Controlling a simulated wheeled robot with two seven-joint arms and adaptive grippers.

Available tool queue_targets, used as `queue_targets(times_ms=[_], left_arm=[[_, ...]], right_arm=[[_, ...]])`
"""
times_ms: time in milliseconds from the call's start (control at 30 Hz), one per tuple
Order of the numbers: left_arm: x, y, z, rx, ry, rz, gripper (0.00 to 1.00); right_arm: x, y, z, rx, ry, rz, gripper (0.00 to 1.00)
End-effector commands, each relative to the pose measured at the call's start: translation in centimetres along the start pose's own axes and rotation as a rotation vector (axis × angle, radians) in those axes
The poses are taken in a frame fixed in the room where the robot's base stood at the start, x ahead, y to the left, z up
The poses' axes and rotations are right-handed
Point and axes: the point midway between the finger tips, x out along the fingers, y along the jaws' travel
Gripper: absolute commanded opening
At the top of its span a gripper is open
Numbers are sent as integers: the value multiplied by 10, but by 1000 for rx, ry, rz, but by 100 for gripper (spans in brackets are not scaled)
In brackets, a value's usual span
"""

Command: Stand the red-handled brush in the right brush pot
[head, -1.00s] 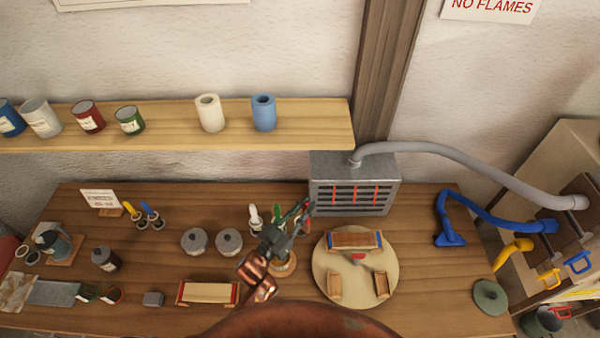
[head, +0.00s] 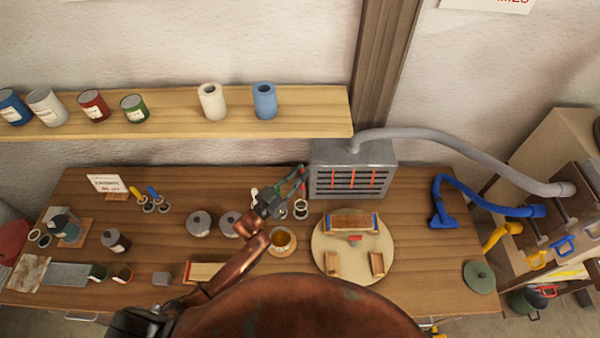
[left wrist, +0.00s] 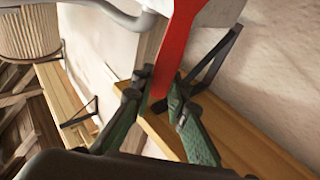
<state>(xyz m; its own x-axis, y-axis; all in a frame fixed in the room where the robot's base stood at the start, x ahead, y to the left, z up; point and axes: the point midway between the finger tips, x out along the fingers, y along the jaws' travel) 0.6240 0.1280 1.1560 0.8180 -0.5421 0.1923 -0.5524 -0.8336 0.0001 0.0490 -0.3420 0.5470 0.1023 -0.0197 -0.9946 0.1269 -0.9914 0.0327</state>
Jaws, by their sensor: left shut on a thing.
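My left gripper (head: 292,182) is raised over the back of the bench, left of the grey vent box. In the left wrist view its green fingers (left wrist: 158,92) are shut on a red handle (left wrist: 168,70), which I take as the red-handled brush. The brush's bristles cannot be made out. Just below the gripper in the head view stands a small pot (head: 300,210) with a dark opening. Another pot beside it is partly hidden by my gripper. A pair of pots (head: 148,206) with yellow and blue handles stands farther left. My right gripper is not in view.
The grey vent box (head: 350,170) stands close right of the gripper. A round board (head: 328,262) with wooden pieces lies in front. Lidded grey pots (head: 199,224) and a bowl (head: 283,241) are near my arm. A shelf (head: 180,114) runs above.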

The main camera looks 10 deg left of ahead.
Motion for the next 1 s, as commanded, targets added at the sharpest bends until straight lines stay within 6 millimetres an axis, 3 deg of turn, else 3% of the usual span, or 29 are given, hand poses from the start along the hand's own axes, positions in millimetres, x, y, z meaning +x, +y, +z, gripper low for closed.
queue_targets(times_ms=[1000], left_arm=[[-15, 0, 79, 0, 0, 0, 0]], right_arm=[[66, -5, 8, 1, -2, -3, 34]])
